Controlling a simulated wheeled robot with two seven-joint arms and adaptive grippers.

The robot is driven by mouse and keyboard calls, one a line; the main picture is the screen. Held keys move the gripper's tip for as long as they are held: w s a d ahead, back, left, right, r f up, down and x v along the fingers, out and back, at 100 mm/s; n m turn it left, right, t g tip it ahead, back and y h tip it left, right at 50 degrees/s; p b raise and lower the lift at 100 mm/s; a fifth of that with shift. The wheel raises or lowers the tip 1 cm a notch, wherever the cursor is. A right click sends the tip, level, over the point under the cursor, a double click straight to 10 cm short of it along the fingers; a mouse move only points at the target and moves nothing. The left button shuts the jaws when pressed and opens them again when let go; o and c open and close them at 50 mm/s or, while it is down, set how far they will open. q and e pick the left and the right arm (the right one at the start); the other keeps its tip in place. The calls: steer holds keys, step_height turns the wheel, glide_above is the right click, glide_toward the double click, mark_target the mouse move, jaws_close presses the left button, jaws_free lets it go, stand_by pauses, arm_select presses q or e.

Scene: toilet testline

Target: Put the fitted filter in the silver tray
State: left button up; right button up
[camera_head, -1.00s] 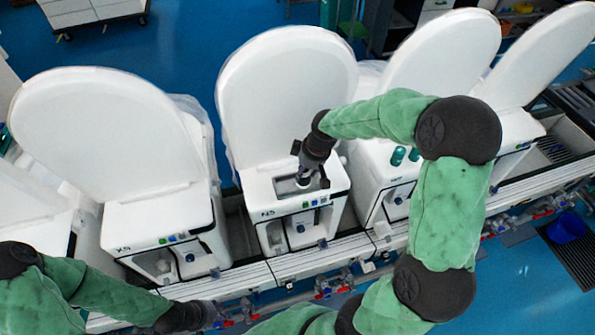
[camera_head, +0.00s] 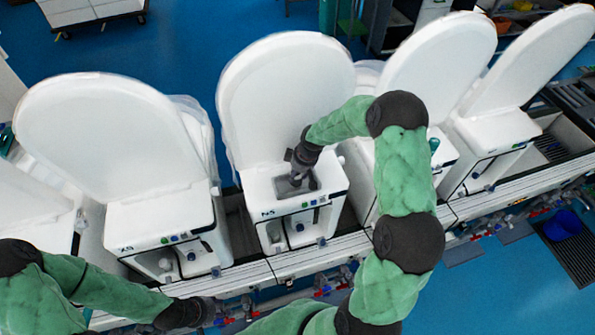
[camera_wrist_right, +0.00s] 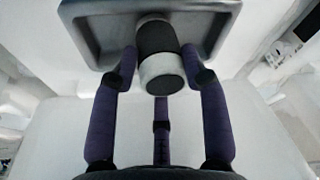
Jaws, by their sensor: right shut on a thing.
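The silver tray (camera_head: 284,187) is a grey, shallow, rimmed tray set in the top of the middle white unit marked N5; in the right wrist view its rim (camera_wrist_right: 88,44) fills the top. My right gripper (camera_head: 297,176) points down over this tray. In the right wrist view its fingers (camera_wrist_right: 160,85) are closed around the filter, a dark cylinder with a pale grey end (camera_wrist_right: 161,73). The filter overlaps the tray there; whether it touches the tray floor I cannot tell. My left gripper (camera_head: 212,311) is low at the front rail, and its fingers are too small to read.
The raised white lid (camera_head: 285,95) stands behind the middle unit. A similar unit marked X5 (camera_head: 160,220) is at its left, with others at the right. A green cylinder (camera_head: 434,146) shows beside my right arm. A rail with pipes and red valves runs along the front.

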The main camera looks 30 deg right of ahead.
steer(key=shift+s+f, duration=0.1)
steer(key=shift+f, duration=0.05)
steer(key=o, duration=1.2)
steer(key=shift+r, duration=0.3)
steer(key=b+v, duration=0.1)
steer(key=v, duration=1)
steer(key=shift+s+r+b, duration=0.1)
steer(key=shift+r+b, duration=0.25)
steer(key=shift+b, duration=0.05)
